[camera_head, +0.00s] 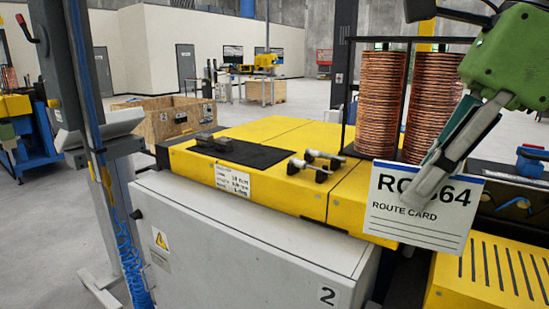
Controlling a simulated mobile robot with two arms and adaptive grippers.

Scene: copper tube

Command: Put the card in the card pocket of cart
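The white route card (420,225) hangs upright, slightly tilted, in the right foreground, with its printed face toward me. My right gripper (432,185) comes in from the upper right and is shut on the card's upper edge, with a grey finger across the print. Behind the card, a dark-framed cart or rack (348,85) carries two tall stacks of copper coils (381,100). Its lower part is hidden by the card and the yellow machine. I cannot make out the card pocket. My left gripper is not in view.
A yellow-topped machine (285,130) with a grey cabinet (235,235) fills the middle, with small clamps on top. A slotted yellow cover (490,280) is at lower right. A grey post (75,80) with blue hose stands left. Open floor (50,240) lies at left.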

